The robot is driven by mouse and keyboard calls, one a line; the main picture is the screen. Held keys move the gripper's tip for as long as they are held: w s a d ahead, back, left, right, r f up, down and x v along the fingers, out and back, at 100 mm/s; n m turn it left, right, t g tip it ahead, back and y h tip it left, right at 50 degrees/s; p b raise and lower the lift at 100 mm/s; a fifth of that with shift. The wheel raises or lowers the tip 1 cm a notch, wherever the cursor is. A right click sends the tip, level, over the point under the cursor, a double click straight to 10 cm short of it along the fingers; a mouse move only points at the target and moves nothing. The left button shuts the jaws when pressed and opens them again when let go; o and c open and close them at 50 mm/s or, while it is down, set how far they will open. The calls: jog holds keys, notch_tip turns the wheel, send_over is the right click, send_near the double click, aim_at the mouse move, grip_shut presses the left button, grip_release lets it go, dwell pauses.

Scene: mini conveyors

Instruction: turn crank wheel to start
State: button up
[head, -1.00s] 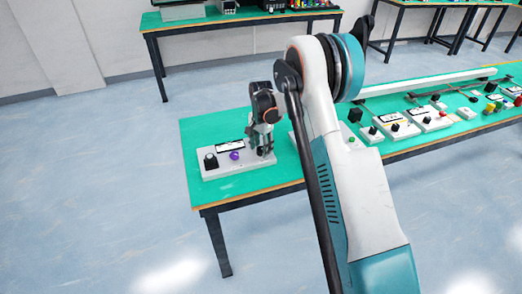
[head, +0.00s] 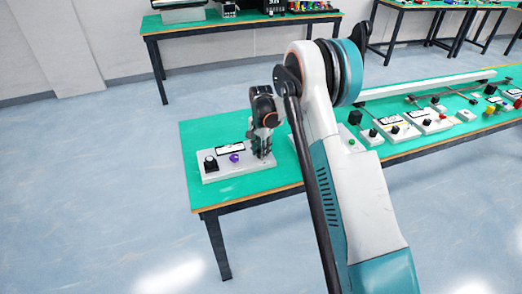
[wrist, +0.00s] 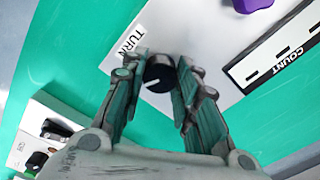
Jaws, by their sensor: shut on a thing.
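The crank wheel appears as a round black knob (wrist: 160,72) with a white mark, beside the printed word TURN on a light panel (wrist: 185,30) in the wrist view. My gripper (wrist: 158,78) has its two fingers on either side of this knob, shut on it. In the head view my gripper (head: 261,148) points down at the right end of the same panel (head: 215,172), and its fingers hide the knob there.
The panel also carries a purple knob (head: 234,158), a black knob (head: 210,163) at its left end and a COUNT display (wrist: 280,60). Other control boxes (head: 395,130) line the green table to the right. Open floor lies left of the table.

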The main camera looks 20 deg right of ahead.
jog(key=n, duration=1.1)
jog(key=shift+n, duration=0.3)
jog(key=n, duration=1.1)
jog(key=shift+a, duration=0.1)
jog(key=shift+n, duration=0.3)
jog(key=o, duration=1.1)
jog(key=shift+c, duration=0.2)
